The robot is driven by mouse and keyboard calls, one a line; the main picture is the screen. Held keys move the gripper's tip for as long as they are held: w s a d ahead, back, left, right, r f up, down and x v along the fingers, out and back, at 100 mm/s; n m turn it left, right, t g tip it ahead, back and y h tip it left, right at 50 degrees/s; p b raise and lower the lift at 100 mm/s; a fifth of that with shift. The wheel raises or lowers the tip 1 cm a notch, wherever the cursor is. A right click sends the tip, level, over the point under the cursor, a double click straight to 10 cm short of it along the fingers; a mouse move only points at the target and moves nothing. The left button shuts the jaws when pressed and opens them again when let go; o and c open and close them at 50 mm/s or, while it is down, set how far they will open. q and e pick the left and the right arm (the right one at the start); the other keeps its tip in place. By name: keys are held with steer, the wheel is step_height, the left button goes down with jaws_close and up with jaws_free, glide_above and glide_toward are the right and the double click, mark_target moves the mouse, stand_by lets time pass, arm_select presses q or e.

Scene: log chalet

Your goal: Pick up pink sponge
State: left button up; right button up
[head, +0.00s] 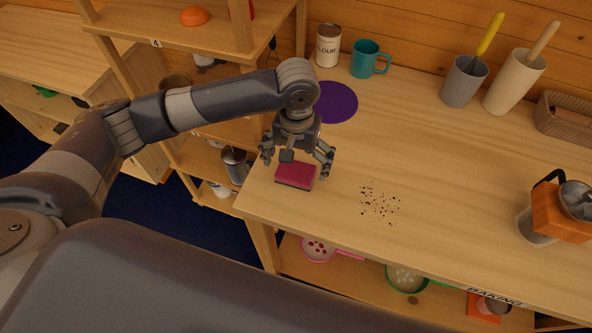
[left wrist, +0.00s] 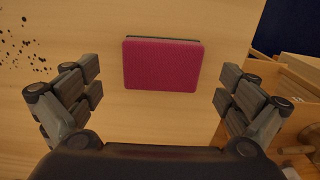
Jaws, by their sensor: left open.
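The pink sponge (head: 296,174) lies flat near the left front corner of the wooden counter, its dark underside showing along one edge. My left gripper (head: 297,160) points down just above and behind it in the head view. In the left wrist view the sponge (left wrist: 162,65) sits whole and unobstructed, ahead of and between the two spread fingers of the gripper (left wrist: 160,95). The fingers are open and do not touch it. My right gripper is in neither view.
Dark crumbs (head: 380,204) lie on the counter right of the sponge. A purple round mat (head: 338,102), a flour tin (head: 328,46) and a teal mug (head: 366,60) stand behind. Shelves (head: 180,28) adjoin the left edge. An orange grinder-like item (head: 556,214) is far right.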

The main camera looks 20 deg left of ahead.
mark_target(295, 170)
arm_select(q)
step_height(295, 170, down, 3)
steer(key=shift+s+a+f, duration=0.1)
steer(key=shift+a, duration=0.05)
steer(key=shift+c, duration=0.3)
steer(key=c, duration=0.8)
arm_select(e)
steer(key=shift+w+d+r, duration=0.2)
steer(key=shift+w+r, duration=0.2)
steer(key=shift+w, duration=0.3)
